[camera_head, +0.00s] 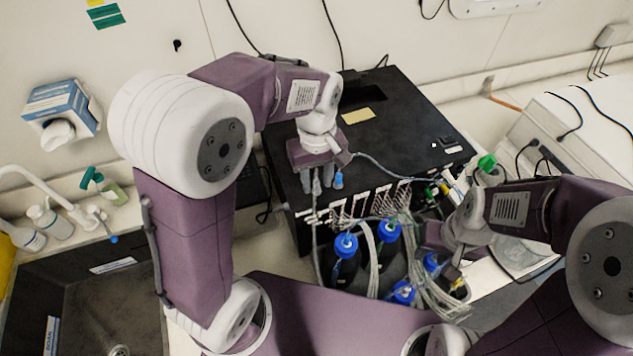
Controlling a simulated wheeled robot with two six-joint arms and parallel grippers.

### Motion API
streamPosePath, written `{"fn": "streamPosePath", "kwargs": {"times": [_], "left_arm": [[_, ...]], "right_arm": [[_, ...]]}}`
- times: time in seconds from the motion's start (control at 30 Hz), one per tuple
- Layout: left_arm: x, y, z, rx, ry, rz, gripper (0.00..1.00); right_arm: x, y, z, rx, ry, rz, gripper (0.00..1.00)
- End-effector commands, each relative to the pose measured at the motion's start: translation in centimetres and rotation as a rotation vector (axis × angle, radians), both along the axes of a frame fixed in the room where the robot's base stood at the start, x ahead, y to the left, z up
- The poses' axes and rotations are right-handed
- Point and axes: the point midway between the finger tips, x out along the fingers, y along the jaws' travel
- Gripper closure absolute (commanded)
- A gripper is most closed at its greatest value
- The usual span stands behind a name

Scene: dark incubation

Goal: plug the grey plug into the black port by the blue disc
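My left gripper (317,182) points down over the front edge of the black box. A small grey piece that looks like the grey plug (316,187) shows between its fingers, with a grey cable hanging below. I cannot tell whether the fingers touch it. A small blue piece (338,181), possibly the blue disc, shows just right of the fingers. I cannot make out the black port; the gripper may hide it. My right gripper (456,268) is low at the right, beside the bottles and tubing; its fingertips are too small and crowded to read.
The black box (392,118) stands on the bench with a yellow note (358,116) on top. Dark bottles with blue caps (345,243) and clustered clear tubes (425,275) crowd its front. A sink (115,305) lies at the left, a white device (570,130) at the right.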

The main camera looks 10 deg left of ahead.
Motion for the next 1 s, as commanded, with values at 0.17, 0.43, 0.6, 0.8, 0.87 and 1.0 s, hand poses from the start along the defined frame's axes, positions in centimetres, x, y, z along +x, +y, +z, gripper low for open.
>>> {"fn": "streamPosePath", "kwargs": {"times": [0.17,0.43,0.6,0.8,0.87,1.0], "left_arm": [[0.0,0.0,-0.01,0.0,0.0,0.0,0.65],[-0.04,0.04,0.08,0.0,0.001,0.0,0.65],[-0.03,0.04,-0.01,0.0,0.0,0.0,0.65],[-0.03,0.04,-0.01,0.0,0.0,0.0,1.0],[-0.03,0.04,-0.01,0.0,0.0,0.0,1.0],[-0.02,0.03,-0.01,0.0,0.0,0.0,1.0]], "right_arm": [[0.0,0.0,-0.01,0.0,0.0,0.0,0.62],[0.0,0.0,0.36,0.0,0.0,0.0,0.62],[0.0,-0.01,0.29,0.0,0.0,0.0,0.62],[0.0,-0.01,0.29,0.0,0.0,0.0,0.62],[0.0,-0.01,0.28,0.0,0.0,0.0,0.62],[0.0,0.0,0.28,0.0,0.0,0.0,0.62]]}}
